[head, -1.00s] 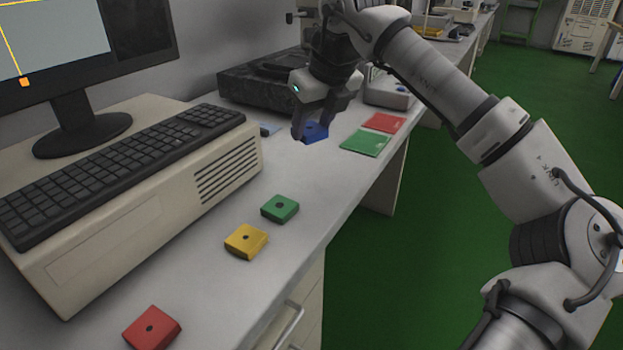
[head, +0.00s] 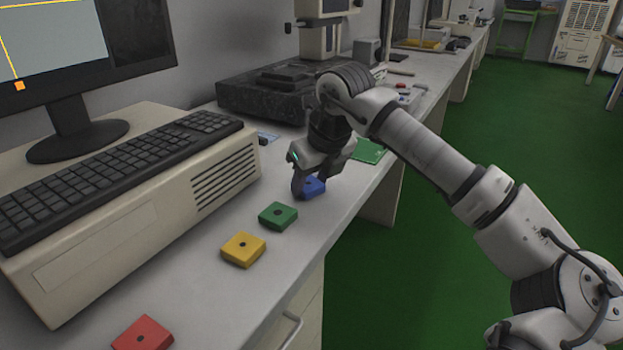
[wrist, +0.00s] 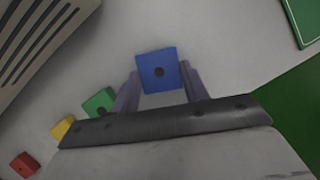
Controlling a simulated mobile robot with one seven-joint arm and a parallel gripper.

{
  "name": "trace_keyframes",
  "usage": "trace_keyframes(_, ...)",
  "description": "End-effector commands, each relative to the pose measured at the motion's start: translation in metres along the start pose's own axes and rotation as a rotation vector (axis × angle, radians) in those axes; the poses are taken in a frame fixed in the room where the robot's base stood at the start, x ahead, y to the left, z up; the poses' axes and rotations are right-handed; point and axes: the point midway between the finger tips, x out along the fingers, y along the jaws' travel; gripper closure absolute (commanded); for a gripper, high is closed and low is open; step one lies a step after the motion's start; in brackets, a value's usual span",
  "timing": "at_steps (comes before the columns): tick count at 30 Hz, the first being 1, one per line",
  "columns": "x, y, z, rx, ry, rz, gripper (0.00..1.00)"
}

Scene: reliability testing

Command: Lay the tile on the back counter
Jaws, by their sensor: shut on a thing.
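A blue square tile (head: 314,187) with a dark centre hole is held between the fingers of my gripper (head: 308,190). The wrist view shows the blue tile (wrist: 158,62) between both fingers of my gripper (wrist: 159,76). It is over the light grey counter (head: 330,228), near its right edge; I cannot tell whether it touches the surface. A green tile (head: 278,215), a yellow tile (head: 243,249) and a red tile (head: 143,334) lie in a row on the counter towards the front. They also show at the lower left in the wrist view.
A beige computer case (head: 130,215) with a keyboard (head: 110,175) and a monitor (head: 90,45) fills the left. A black slab instrument (head: 255,98) stands behind. A green mat (head: 370,150) shows behind my gripper, partly hidden. Green floor lies right of the counter edge.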

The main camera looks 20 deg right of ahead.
Motion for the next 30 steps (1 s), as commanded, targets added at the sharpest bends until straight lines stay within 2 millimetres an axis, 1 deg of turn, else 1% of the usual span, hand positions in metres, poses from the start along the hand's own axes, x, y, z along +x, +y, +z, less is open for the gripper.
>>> trace_keyframes(3, 0.004, 0.0, -0.002, 0.0, 0.0, 0.0, 0.78)
trace_keyframes(4, 0.003, 0.0, -0.002, 0.0, 0.0, 0.0, 0.53)
trace_keyframes(8, 0.003, 0.0, -0.001, 0.0, 0.001, 0.0, 0.36)
trace_keyframes(9, 0.003, 0.0, -0.001, 0.0, 0.001, 0.0, 0.34)
trace_keyframes(16, 0.003, 0.0, -0.001, 0.0, 0.001, 0.0, 0.34)
trace_keyframes(20, -0.004, 0.0, 0.001, 0.0, 0.0, 0.0, 0.34)
trace_keyframes(23, -0.018, -0.001, 0.001, 0.001, 0.0, -0.002, 0.34)
trace_keyframes(30, -0.071, -0.001, 0.001, 0.003, -0.001, -0.003, 0.34)
